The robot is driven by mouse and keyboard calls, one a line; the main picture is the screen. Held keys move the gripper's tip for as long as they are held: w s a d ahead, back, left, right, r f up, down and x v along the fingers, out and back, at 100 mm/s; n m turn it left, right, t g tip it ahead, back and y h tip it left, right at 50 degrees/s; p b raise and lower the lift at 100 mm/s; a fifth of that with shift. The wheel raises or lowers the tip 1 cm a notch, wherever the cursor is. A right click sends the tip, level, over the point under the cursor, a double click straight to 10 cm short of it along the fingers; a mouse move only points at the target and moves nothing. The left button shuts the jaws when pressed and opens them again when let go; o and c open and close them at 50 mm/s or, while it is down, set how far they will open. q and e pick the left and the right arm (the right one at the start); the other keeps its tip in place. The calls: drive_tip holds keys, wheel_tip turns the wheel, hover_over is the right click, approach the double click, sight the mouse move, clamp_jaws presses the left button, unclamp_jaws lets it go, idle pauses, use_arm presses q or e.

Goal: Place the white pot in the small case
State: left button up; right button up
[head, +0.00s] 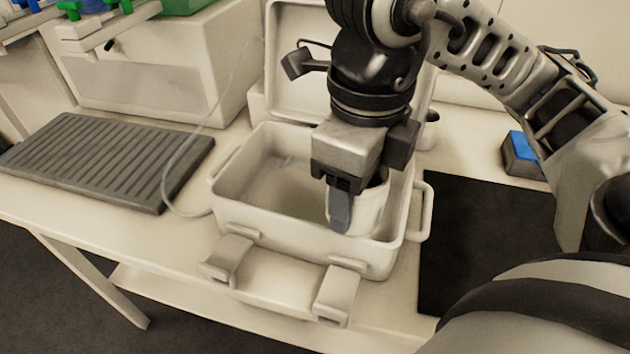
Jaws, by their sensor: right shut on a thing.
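The small case (307,238) is pale, with a raised lid at the back, two open latches at the front and a handle on each side. My right gripper (345,205) is over the right half of the case and is shut on the white pot (367,208). One dark finger shows in front of the pot's wall. The pot looks upright and within the case's opening. The gripper hides part of its rim, and I cannot tell whether its base touches the case floor. My left gripper is not in view.
A dark ribbed plate (110,158) lies left of the case, with a thin cable beside it. A black mat (485,235) lies to the right. A blue-topped block (522,155) and another pale cup (430,130) stand behind. The table's front edge is close to the case.

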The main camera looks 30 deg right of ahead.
drive_tip(key=shift+w+d+f+b, duration=0.2)
drive_tip(key=shift+w+f+b, duration=0.1)
drive_tip(key=shift+w, duration=0.2)
drive_tip(key=shift+w+d+f+b, duration=0.15)
drive_tip(key=shift+w+f+b, duration=0.1)
drive_tip(key=shift+w, duration=0.25)
drive_tip(key=w+d+f, duration=0.1)
drive_tip(key=w+f, duration=0.1)
drive_tip(key=w, duration=0.2)
hover_over(317, 207)
drive_tip(key=f, duration=0.5)
drive_tip(key=shift+s+a, duration=0.1)
drive_tip(key=shift+s, duration=0.25)
drive_tip(key=f, duration=0.4)
drive_tip(key=shift+w, duration=0.4)
drive_tip(key=shift+f, duration=0.3)
drive_tip(key=o, duration=1)
drive_tip(key=shift+r, duration=0.1)
